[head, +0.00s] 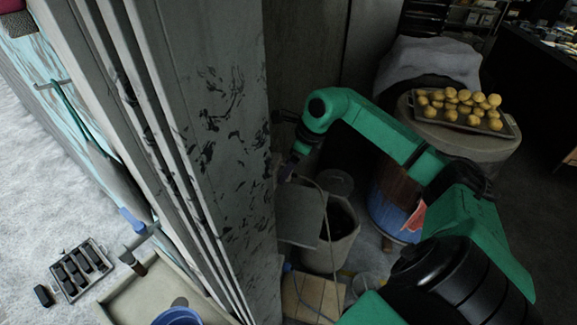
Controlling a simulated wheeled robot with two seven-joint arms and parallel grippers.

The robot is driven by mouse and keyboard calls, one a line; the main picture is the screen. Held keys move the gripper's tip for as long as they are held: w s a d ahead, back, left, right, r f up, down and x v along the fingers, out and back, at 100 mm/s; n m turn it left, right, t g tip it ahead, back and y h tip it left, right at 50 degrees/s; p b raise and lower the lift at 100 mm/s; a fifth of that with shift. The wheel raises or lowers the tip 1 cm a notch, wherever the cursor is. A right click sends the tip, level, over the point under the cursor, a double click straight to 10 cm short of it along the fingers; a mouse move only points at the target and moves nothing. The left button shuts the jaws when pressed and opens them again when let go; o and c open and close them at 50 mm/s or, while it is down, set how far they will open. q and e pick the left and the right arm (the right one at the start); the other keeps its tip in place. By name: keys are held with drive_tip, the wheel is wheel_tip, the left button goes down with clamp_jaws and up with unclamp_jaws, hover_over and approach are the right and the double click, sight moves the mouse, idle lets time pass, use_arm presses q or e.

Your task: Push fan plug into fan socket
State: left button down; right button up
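My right arm reaches in from the lower right, and its gripper (291,164) is beside the right edge of the grey pillar, pointing down and left. It appears shut on a small dark plug (286,173), the fan plug. A thin cable (325,210) runs from the plug to the right, then hangs down to the floor area. The fingers are small and dark, so their detail is hard to see. I cannot make out the fan socket; the pillar's edge and shadow may hide it. My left gripper is not in view.
The scuffed grey pillar (215,120) stands close on the left. Below the gripper are a grey bin (338,240) and a wooden box (305,298). A tray of round yellow buns (460,108) sits on a barrel at the right. Snowy ground (40,190) lies beyond the pillar.

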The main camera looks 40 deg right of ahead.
drive_tip(key=shift+r, duration=0.1)
drive_tip(key=b+v, duration=0.1)
drive_tip(key=v, duration=1.3)
drive_tip(key=shift+r+b, duration=0.2)
drive_tip(key=shift+b, duration=0.1)
